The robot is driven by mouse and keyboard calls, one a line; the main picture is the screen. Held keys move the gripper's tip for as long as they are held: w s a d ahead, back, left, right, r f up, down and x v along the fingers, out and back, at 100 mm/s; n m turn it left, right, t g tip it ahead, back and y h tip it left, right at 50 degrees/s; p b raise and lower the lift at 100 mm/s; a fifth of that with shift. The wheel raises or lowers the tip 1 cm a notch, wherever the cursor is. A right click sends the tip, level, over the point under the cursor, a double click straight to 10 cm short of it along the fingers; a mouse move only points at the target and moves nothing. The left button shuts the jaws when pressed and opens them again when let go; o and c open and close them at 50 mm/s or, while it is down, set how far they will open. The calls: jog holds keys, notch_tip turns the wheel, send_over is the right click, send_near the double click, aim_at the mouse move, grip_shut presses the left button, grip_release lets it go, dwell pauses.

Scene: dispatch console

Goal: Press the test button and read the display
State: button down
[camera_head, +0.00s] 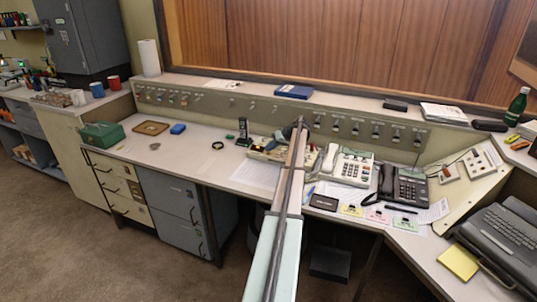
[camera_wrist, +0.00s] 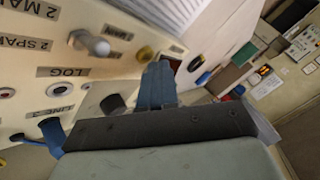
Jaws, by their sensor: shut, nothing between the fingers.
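In the wrist view my gripper (camera_wrist: 157,72) is shut and empty, its blue-grey fingers over the labelled cream panel (camera_wrist: 25,85). No label reading TEST is legible, so I cannot tell which part is the test button.
A toggle switch (camera_wrist: 90,43) and blue cables (camera_wrist: 52,135) are close to my gripper's left in the wrist view. In the head view a white phone (camera_head: 347,163), a black phone (camera_head: 400,187) and a handheld radio (camera_head: 244,130) flank my arm. The desk's left part is fairly clear.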

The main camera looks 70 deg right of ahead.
aim_at(270, 153)
jog(key=shift+f, duration=0.4)
dwell(0.7)
jog(key=shift+r, duration=0.85)
jog(key=shift+r, duration=2.5)
